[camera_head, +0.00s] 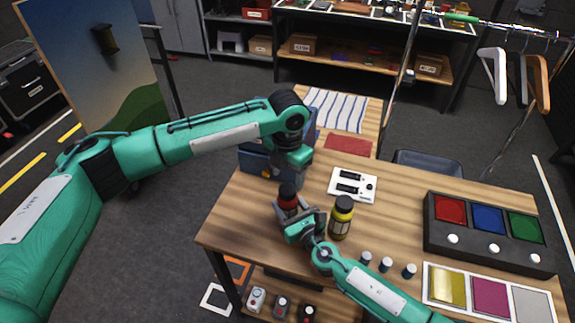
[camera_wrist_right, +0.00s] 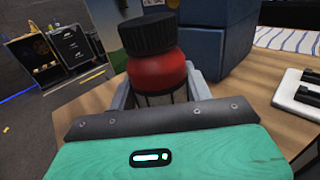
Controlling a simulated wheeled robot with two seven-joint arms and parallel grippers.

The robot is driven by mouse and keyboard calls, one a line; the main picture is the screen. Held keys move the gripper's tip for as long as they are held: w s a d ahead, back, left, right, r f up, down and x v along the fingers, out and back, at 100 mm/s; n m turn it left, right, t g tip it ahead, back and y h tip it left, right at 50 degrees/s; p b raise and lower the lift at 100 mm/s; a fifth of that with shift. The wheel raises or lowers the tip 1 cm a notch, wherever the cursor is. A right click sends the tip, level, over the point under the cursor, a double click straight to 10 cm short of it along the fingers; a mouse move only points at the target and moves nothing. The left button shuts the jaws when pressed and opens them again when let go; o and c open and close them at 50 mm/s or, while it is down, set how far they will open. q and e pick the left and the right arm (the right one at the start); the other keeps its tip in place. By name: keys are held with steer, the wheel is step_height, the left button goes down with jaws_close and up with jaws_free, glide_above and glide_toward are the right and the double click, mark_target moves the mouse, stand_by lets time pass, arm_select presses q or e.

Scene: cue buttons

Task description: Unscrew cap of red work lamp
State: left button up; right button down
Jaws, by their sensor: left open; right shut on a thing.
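The red work lamp (camera_head: 290,204) stands at the left part of the wooden table, with a black ribbed cap (camera_head: 288,189) on top. In the right wrist view, the red body (camera_wrist_right: 157,73) is upright between my right fingers and the black cap (camera_wrist_right: 147,34) sits on it. My right gripper (camera_head: 295,215) is shut on the lamp body below the cap. My left gripper (camera_head: 287,172) is open, pointing down just above the cap. Whether its fingers touch the cap is hard to tell. The lamp's base is mostly hidden by my right gripper.
A yellow lamp (camera_head: 341,218) with a black cap stands right beside the red one. A white panel (camera_head: 352,185) with black slots lies behind. Several small cylinders (camera_head: 386,265) stand in front. A button box (camera_head: 490,240) and coloured tiles (camera_head: 488,296) are at right. A blue bin (camera_head: 258,165) stands behind.

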mark_target(288, 189)
arm_select(q)
step_height(288, 189, down, 5)
steer(key=shift+r, duration=0.1)
arm_select(e)
steer(key=shift+f, duration=0.1)
